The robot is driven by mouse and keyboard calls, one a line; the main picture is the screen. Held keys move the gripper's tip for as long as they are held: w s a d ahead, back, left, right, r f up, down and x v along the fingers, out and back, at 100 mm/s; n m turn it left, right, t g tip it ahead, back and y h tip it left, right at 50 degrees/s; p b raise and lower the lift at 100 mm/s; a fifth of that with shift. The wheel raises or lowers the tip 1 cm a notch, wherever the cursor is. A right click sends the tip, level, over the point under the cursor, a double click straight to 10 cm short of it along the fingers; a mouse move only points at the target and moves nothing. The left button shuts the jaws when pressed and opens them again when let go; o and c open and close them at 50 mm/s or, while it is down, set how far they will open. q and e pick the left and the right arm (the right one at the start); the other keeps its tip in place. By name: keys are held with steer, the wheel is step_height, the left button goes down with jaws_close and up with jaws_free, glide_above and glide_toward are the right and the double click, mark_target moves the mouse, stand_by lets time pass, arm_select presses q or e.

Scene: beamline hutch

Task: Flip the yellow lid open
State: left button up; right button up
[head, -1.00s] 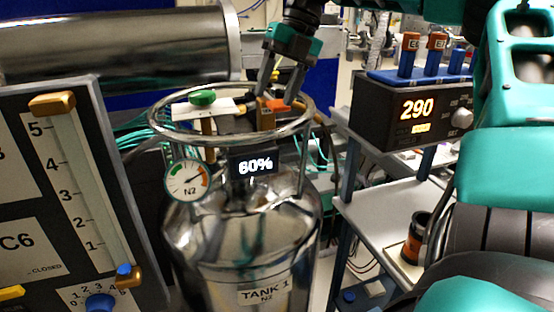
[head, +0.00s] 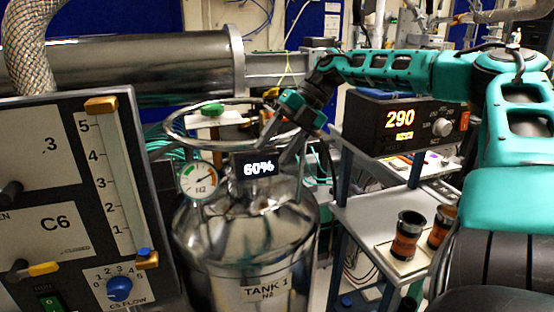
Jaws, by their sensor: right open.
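A yellow piece (head: 43,268) sits at the lower left on the panel, beside a dark knob and above a green ON switch. I cannot tell whether it is the lid; no other yellow lid is clear. My right gripper (head: 278,148) is open, pointing down at the ring on top of the tank, beside the 60% display. Its fingers look dark and blurred against the tank top, with nothing visibly held. It is well to the right of the yellow piece. My left gripper is not in view.
The steel tank (head: 250,235) with its ring (head: 180,137) and gauge (head: 197,181) stands in the middle. The flow panel (head: 60,190) fills the left. A box reading 290 (head: 375,128) and two dark-and-orange cups (head: 405,238) stand on the right-hand cart.

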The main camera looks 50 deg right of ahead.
steer(key=shift+s+a+f+t+y, duration=0.1)
steer(key=shift+a+f+t+y, duration=0.05)
steer(key=shift+f, duration=0.35)
steer(key=shift+s+a+f+t+y, duration=0.1)
steer(key=shift+a+f+t+y, duration=0.05)
steer(key=shift+f, duration=0.35)
